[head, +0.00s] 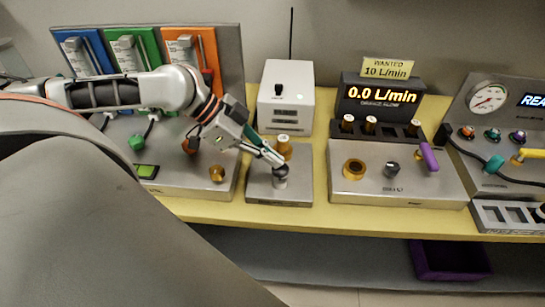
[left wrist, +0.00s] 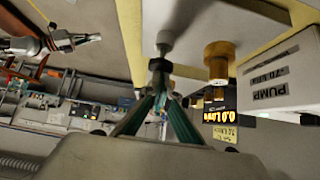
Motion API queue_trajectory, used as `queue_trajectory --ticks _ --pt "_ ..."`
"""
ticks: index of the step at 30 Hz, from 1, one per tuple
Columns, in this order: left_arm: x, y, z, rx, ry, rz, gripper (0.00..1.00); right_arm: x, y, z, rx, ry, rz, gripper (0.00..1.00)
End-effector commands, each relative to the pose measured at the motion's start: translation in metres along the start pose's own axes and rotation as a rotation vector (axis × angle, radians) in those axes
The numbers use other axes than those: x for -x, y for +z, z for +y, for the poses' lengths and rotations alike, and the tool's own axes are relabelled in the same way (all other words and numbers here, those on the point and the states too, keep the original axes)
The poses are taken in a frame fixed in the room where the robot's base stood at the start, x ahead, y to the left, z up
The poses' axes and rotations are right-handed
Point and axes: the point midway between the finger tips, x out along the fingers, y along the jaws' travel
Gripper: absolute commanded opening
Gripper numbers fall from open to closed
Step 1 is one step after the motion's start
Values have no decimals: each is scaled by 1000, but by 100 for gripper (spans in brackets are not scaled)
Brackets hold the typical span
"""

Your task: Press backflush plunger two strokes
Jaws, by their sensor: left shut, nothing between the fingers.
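The small plunger with a pale grey knob (head: 280,181) stands on a low metal plate (head: 300,196) at the table's front centre. In the left wrist view the plunger (left wrist: 165,40) shows just beyond my fingertips. My left gripper (head: 277,163) is shut and empty, pointing down with its tips at the top of the knob. In the left wrist view its tips (left wrist: 160,66) look very close to the knob; whether they touch I cannot tell. My right gripper (left wrist: 82,40) shows small at the upper left of the left wrist view, away from the plunger; its fingers are unclear.
A brass cylinder (head: 284,150) stands just behind the plunger on the same plate. A white pump box (head: 286,98) is behind it. A metal panel with a brass ring (head: 354,169) and the 0.0 L/min display (head: 379,95) stand to the right.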

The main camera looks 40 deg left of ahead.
Motion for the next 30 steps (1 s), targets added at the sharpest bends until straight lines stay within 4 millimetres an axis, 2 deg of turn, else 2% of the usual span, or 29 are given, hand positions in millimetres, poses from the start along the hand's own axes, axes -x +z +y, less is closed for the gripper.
queue_trajectory --ticks 6,15,25,30 --pt "-2 2 0 0 0 0 0 0 2 0 0 0 -3 0" --pt "-21 21 0 1 2 -1 0 -2 7 -1 1 -1 -9 0" --pt "-20 21 1 1 3 -4 0 -1 5 0 2 0 -8 0" --pt "-11 12 3 -1 -1 -2 0 5 -11 3 4 4 4 0"
